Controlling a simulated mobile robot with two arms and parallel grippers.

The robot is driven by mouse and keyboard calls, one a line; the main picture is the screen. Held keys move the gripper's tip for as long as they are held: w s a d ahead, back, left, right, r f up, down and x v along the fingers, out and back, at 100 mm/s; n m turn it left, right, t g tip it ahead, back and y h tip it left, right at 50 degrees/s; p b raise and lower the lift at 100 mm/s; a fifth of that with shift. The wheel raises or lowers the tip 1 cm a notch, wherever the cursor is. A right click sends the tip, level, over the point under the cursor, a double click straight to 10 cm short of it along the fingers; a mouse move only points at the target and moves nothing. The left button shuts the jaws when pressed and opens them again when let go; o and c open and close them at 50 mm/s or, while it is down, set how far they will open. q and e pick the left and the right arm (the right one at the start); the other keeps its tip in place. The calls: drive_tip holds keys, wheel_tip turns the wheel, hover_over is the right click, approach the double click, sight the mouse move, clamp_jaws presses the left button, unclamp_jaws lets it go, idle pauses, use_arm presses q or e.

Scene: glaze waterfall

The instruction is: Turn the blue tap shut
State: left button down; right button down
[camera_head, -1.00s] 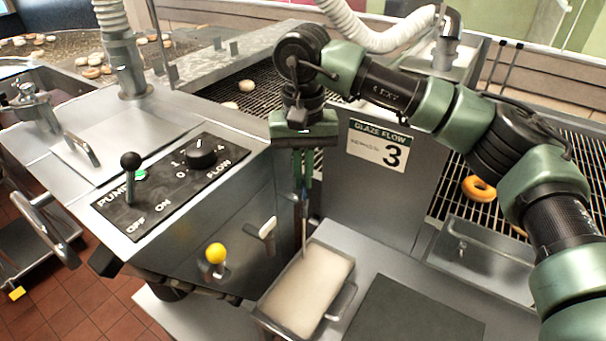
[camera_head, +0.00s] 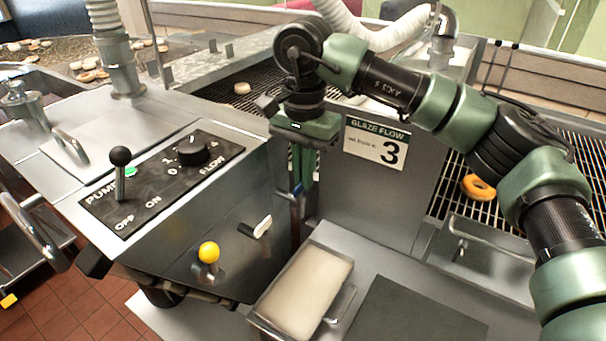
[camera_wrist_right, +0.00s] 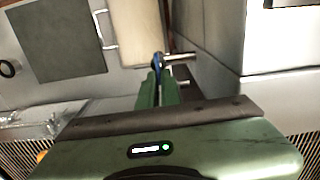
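The blue tap (camera_head: 296,193) is on the side of the steel cabinet, above the tray, and only part of its blue handle shows. In the right wrist view the blue handle (camera_wrist_right: 157,63) lies at my fingertips, beside a metal spout (camera_wrist_right: 180,58). My right gripper (camera_head: 301,184) points down at the tap. Its green fingers (camera_wrist_right: 158,82) are close together with the blue handle between their tips. No stream shows below the tap. A steel tray (camera_head: 262,314) with pale glaze sits underneath. My left gripper is not in view.
A yellow-knobbed lever (camera_head: 209,252) and a white-handled lever (camera_head: 262,227) are on the cabinet front. The pump panel (camera_head: 135,210) is on top at left. A "Glaze Flow 3" sign (camera_head: 376,144) stands behind my right arm. A doughnut (camera_head: 477,187) lies on the right rack.

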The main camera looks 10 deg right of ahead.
idle(0.4)
drive_tip(key=c, duration=1.6)
unclamp_jaws()
drive_tip(key=shift+r, duration=0.1)
wheel_tip(320, 180, up, 8)
drive_tip(key=shift+f+b, duration=0.15)
drive_tip(key=shift+b, duration=0.15)
